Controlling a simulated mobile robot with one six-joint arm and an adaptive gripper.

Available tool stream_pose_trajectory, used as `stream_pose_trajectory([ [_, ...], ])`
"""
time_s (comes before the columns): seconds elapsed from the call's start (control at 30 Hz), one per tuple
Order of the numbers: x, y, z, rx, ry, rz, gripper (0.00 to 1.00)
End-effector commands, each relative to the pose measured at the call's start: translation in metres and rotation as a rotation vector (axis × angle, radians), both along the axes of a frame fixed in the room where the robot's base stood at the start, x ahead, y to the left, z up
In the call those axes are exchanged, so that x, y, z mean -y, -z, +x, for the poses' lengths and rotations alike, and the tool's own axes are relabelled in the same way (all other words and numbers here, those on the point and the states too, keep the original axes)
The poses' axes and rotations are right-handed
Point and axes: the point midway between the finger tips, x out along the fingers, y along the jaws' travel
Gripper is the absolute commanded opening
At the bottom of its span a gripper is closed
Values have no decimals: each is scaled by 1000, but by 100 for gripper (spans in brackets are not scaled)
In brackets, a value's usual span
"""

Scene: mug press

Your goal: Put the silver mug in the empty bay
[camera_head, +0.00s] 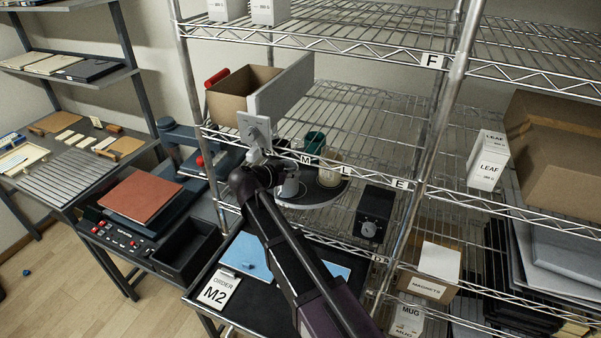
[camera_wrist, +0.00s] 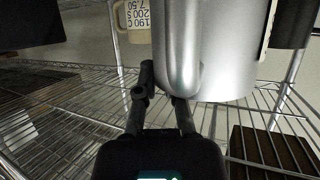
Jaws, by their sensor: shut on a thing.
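The silver mug (camera_wrist: 218,45) fills the upper middle of the wrist view. My gripper (camera_wrist: 166,88) has its fingers at the mug's lower left side and is shut on it, apparently at the handle. In the head view, my gripper (camera_head: 272,176) is at the shelf rack, and the silver mug (camera_head: 291,188) shows partly beside it, above or on a dark round tray (camera_head: 322,196); I cannot tell whether it touches. A green mug (camera_head: 315,141) and a cream mug (camera_head: 330,174) stand close by. I cannot make out which spot is the empty bay.
A wire shelf edge with letter tags (camera_head: 345,171) runs just by my gripper. A black box with a knob (camera_head: 375,213) stands right of the tray. An open cardboard box (camera_head: 228,104) is at the upper left. The wire shelf behind the mugs (camera_head: 375,125) looks clear.

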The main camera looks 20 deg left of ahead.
Motion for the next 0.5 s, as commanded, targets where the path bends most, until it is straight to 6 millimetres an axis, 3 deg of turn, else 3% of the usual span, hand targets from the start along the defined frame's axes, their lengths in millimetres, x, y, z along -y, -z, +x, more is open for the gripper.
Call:
stream_pose_trajectory([
  [0.2,14,2,30,1,1,0,0],
  [0.5,13,16,26,1,-1,0,0],
])
